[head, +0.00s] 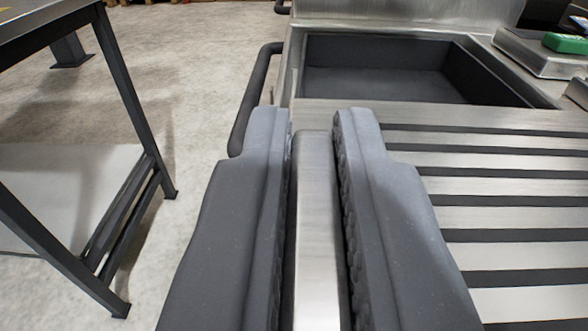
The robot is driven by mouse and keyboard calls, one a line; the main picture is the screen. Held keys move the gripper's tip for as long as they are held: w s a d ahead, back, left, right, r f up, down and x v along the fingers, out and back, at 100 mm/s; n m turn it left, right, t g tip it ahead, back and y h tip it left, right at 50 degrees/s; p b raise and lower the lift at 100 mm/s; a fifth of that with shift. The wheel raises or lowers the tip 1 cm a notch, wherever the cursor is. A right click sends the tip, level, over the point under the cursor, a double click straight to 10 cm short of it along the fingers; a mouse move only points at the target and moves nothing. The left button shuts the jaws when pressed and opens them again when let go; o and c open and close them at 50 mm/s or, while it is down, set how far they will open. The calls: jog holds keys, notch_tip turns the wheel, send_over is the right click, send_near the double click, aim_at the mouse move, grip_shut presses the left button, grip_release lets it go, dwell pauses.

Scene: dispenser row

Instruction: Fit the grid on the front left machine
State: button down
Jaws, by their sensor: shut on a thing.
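My gripper (314,128) is in the lower middle of the head view. Its two dark grey padded jaws are closed on a brushed steel strip, which appears to be the left edge of the grid. The grid (500,186) is a flat steel plate with several long dark slots, and it fills the lower right. Its far edge lies in front of a dark rectangular recess (385,85) in a steel machine top. I cannot tell whether the grid touches the machine. Its near and right ends are out of view.
A dark-framed table (125,95) with a lower shelf (65,185) stands at the left. A dark curved handle (257,95) runs along the machine's left side. A green object (566,43) sits on a steel block at the upper right. Bare floor (200,70) lies between table and machine.

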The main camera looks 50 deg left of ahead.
aim_at(308, 106)
jog(key=shift+r+p+x, duration=0.15)
jog(key=shift+p+x, duration=0.65)
jog(key=shift+x, duration=1.1)
jog(key=shift+r+p+x, duration=0.15)
jog(key=shift+p+x, duration=0.6)
jog(key=shift+x, duration=1.15)
jog(key=shift+r+p+x, duration=0.15)
jog(key=shift+p+x, duration=1.6)
jog(key=shift+x, duration=1.1)
jog(key=shift+r+p+x, duration=0.1)
jog(key=shift+p+x, duration=1.6)
jog(key=shift+x, duration=1.15)
jog(key=shift+w+d, duration=0.1)
jog(key=shift+f, duration=0.1)
jog(key=shift+f+b, duration=0.3)
jog(key=shift+f, duration=0.45)
jog(key=c, duration=1.4)
grip_release()
jog(key=shift+d, duration=0.1)
